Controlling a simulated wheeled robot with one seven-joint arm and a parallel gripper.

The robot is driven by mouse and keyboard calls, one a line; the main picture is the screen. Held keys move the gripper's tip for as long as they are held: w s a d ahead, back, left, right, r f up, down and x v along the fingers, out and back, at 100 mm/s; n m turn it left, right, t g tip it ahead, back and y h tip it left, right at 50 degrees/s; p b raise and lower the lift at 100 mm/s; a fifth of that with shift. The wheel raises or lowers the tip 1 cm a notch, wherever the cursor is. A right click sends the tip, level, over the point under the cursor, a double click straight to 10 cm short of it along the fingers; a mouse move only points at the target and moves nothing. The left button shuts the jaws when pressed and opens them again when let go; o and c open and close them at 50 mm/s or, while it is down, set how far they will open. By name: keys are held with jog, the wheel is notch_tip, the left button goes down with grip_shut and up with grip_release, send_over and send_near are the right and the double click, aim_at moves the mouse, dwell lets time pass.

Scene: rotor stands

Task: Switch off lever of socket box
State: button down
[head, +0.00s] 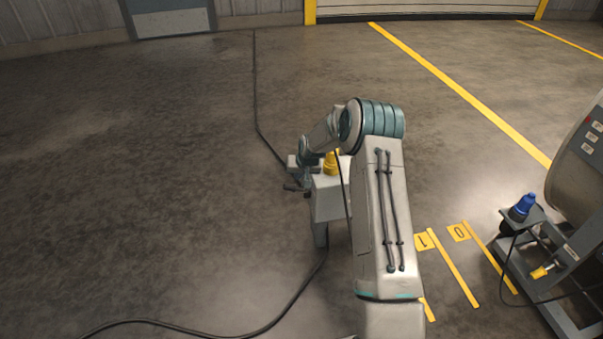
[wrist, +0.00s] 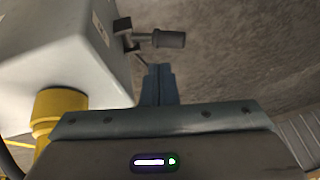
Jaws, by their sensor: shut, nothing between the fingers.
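The socket box (head: 329,205) is a pale grey box on the floor in the middle of the head view, partly behind my arm. A yellow plug (head: 330,165) stands on its top. In the wrist view the box (wrist: 60,55) fills the upper left, with the yellow plug (wrist: 58,105) below. The lever (wrist: 168,40) has a dark cylindrical grip and sticks out sideways from a dark mount on the box wall. My gripper (wrist: 158,72) is shut and empty. Its fingertips appear just below the lever in the wrist view; I cannot tell whether they touch it.
A black cable (head: 262,326) runs over the floor to the box. A grey machine with a blue plug (head: 523,206) and a yellow-handled part (head: 541,271) stands at the right. Yellow lines (head: 455,268) mark the floor. The floor left of the box is open.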

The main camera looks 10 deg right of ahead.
aim_at(291, 186)
jog(key=b+x, duration=0.1)
jog(key=x, duration=0.2)
jog(key=a+b+x, duration=0.1)
jog(key=x, duration=0.2)
jog(key=shift+s, duration=0.2)
